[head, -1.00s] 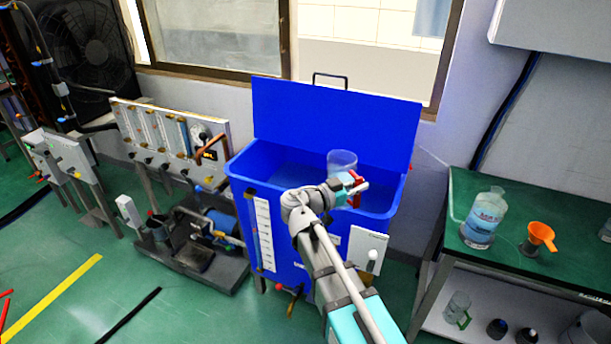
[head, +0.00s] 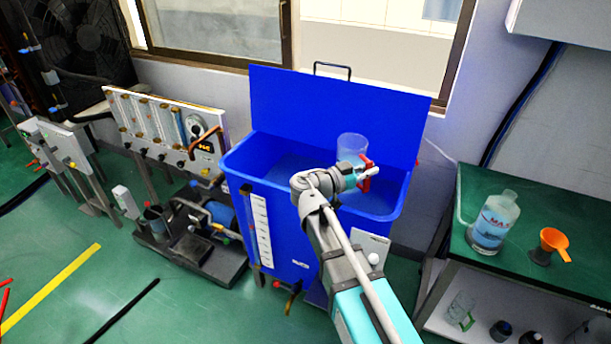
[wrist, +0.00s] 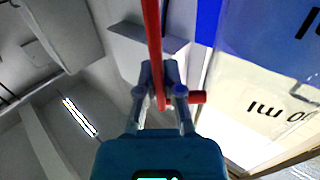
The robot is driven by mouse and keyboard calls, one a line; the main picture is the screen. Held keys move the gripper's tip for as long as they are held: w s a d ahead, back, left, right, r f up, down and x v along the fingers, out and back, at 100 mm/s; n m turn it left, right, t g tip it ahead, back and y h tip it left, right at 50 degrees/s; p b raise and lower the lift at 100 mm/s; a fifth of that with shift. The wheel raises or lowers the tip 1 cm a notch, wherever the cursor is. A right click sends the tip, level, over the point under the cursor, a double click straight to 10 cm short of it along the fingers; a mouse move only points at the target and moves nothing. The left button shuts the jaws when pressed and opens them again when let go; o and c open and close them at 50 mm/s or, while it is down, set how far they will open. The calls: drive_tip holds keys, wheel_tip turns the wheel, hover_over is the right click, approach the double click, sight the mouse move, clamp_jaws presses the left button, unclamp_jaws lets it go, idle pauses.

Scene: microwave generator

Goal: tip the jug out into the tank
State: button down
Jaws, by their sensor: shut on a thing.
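The clear jug (head: 352,148) stands roughly upright above the open blue tank (head: 262,215), towards its right side. My gripper (head: 364,174) is shut on the jug's red handle, which shows in the wrist view (wrist: 153,45) as a red bar between the fingers (wrist: 160,95). The jug's clear wall with "ml" marks (wrist: 262,85) fills the right of the wrist view. Whether liquid is in the jug I cannot tell. The tank's raised blue lid (head: 335,110) stands behind the jug. Part of the tank's inside is hidden by the jug and my arm.
A green-topped bench (head: 545,210) at the right holds a labelled bottle (head: 494,221) and an orange funnel (head: 554,242). A panel rig (head: 165,130) and pump unit (head: 190,245) stand left of the tank. The green floor at the lower left is mostly clear.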

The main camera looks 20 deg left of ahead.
drive_tip(key=shift+a, duration=0.25)
drive_tip(key=shift+s+a, duration=0.1)
drive_tip(key=shift+s, duration=0.05)
drive_tip(key=shift+s+a+f+m+g+h+b, duration=0.35)
drive_tip(key=shift+s+a+m+g+h, duration=0.2)
drive_tip(key=shift+a, duration=0.2)
drive_tip(key=s+a+f+m+g+h+b, duration=0.1)
drive_tip(key=s+a+m+g+h, duration=0.1)
drive_tip(key=s+a+m+g, duration=0.1)
drive_tip(key=shift+s+a+g, duration=0.5)
drive_tip(key=shift+s+g, duration=0.05)
drive_tip(key=shift+s, duration=0.3)
drive_tip(key=shift+r, duration=0.1)
